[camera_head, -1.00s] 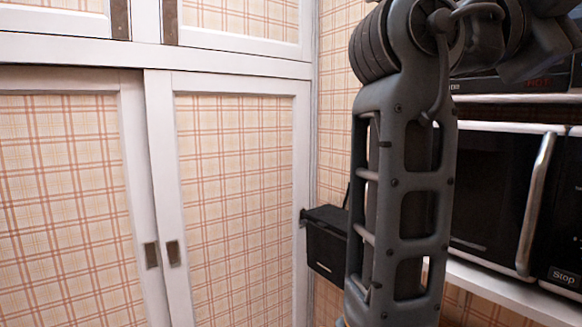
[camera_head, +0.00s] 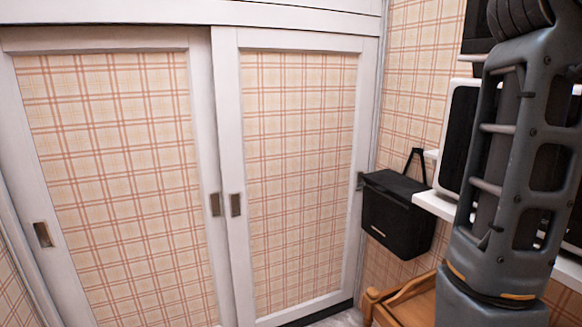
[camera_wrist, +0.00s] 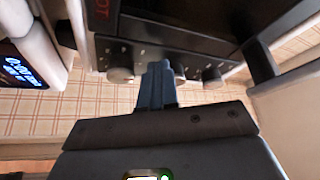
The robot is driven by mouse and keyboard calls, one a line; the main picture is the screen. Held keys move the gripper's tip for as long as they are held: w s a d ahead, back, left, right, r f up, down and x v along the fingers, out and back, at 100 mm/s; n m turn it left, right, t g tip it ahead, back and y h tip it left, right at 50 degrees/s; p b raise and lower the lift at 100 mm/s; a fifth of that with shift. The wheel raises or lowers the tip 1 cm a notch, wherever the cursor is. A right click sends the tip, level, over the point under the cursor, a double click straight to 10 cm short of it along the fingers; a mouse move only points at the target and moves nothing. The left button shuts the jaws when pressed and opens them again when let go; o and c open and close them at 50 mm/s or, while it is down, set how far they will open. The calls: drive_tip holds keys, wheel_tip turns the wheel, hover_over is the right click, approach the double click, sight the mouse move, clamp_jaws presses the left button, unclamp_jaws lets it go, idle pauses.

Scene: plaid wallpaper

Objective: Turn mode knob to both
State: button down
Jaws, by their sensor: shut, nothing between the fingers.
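A dark appliance front (camera_wrist: 180,62) shows in the wrist view, with part of a red label at its upper left. In the head view my arm hides most of the appliances.
A microwave with a lit blue display (camera_wrist: 22,68) is at the wrist view's left. In the head view, a black box (camera_head: 397,215) hangs on the plaid wall beside a white shelf (camera_head: 437,205). Wooden furniture (camera_head: 405,300) stands below. Plaid sliding doors (camera_head: 300,180) fill the left.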

drive_tip(key=shift+w+a+r+b, duration=0.15)
drive_tip(key=shift+w+r+b, duration=0.35)
drive_tip(key=shift+b, duration=0.7)
drive_tip(key=shift+r+b, duration=0.4)
drive_tip(key=shift+r, duration=0.2)
drive_tip(key=s+a+b, duration=0.1)
drive_tip(key=a+b, duration=0.1)
drive_tip(key=a, duration=0.4)
drive_tip(key=shift+s, duration=0.15)
idle(0.5)
drive_tip(key=shift+f, duration=0.15)
